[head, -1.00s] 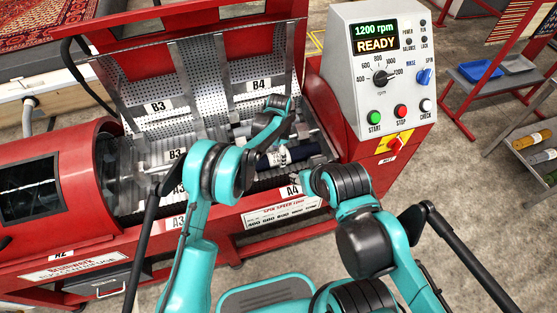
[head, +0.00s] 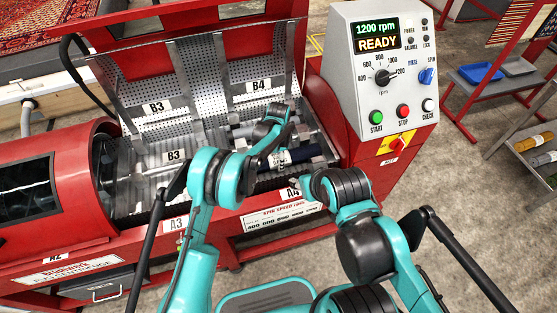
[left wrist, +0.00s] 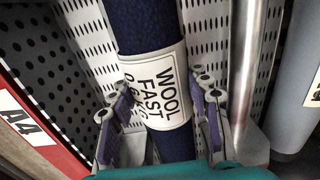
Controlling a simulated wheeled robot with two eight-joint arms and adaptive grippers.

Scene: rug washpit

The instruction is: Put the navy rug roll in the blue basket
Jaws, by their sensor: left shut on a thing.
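The navy rug roll (head: 306,153) lies in the open trough of the red machine, near the A4 label. In the left wrist view the navy rug roll (left wrist: 148,28) carries a white label reading "WOOL FAST". My left gripper (left wrist: 158,100) has one finger on each side of the roll at the label and is shut on it. In the head view the left gripper (head: 279,158) is partly hidden by its own wrist. The blue basket (head: 480,72) sits on a shelf at the right.
The control box (head: 385,80) reads "1200 rpm READY" and stands between the trough and the shelf. The perforated lid (head: 215,85) stands raised behind the trough. A grey roll (left wrist: 300,90) lies near the navy roll.

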